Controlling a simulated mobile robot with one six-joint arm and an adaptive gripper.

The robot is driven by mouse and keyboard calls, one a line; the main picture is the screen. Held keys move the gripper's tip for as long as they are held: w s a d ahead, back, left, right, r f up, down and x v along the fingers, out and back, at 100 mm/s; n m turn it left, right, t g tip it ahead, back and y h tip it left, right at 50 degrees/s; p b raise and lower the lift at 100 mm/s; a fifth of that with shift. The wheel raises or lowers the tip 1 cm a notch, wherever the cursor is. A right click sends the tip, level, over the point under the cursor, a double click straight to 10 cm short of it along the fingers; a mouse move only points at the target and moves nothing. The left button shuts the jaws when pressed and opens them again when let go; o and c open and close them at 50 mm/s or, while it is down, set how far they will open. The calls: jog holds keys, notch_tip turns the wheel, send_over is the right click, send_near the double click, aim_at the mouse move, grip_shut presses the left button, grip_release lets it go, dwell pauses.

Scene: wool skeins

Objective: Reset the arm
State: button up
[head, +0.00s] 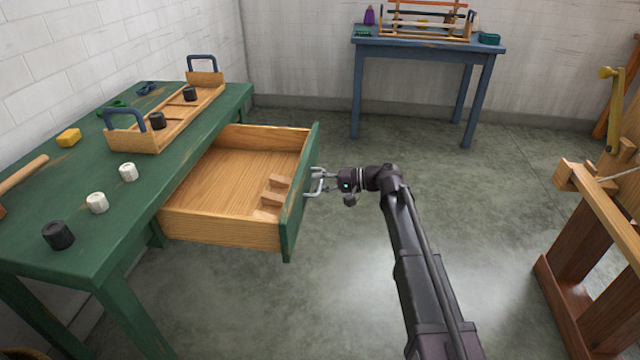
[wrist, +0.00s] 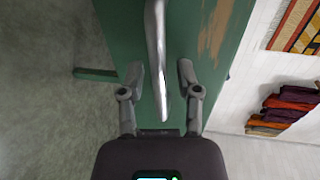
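My gripper (head: 318,182) is at the front of an open drawer (head: 235,229) in the green table. In the wrist view its two fingers (wrist: 159,82) stand apart, one on each side of the metal drawer handle (wrist: 156,50). Gaps show between the fingers and the handle, so it is not gripped. The drawer is pulled far out, and wooden blocks (head: 272,197) lie inside near its front. My arm reaches up from the lower right of the head view.
The green table (head: 45,240) carries a wooden tray (head: 145,142) with black skeins, white skeins (head: 97,203), a black skein (head: 58,235) and a yellow block (head: 69,138). A blue table (head: 420,45) stands at the back. A wooden frame (head: 585,240) is at right. The floor between is clear.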

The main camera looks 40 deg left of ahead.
dwell(0.6)
jog(key=shift+d, duration=0.25)
jog(key=w+d+f+m+t+h+p, duration=0.1)
jog(key=d+f+t+h+p, duration=0.1)
jog(key=d, duration=0.8)
jog(key=w+d+f+m+t+h+p, duration=0.1)
jog(key=d+f+t+h, duration=0.1)
jog(key=d, duration=0.9)
jog(key=w+d+f+t+h+p, duration=0.2)
jog(key=d, duration=0.8)
jog(key=s+d+m+t+h+p, duration=0.15)
jog(key=s+d+h, duration=0.25)
jog(key=d, duration=1.1)
jog(key=s+d+m+g+h+p, duration=0.15)
jog(key=s+d+h, duration=0.3)
jog(key=d, duration=1.15)
notch_tip(320, 180, up, 38)
jog(key=t+p, duration=0.1)
jog(key=p, duration=3.7)
jog(key=shift+a+y+p, duration=0.25)
jog(key=shift+y+p, duration=0.05)
jog(key=shift+y, duration=0.05)
jog(key=shift+f, duration=0.15)
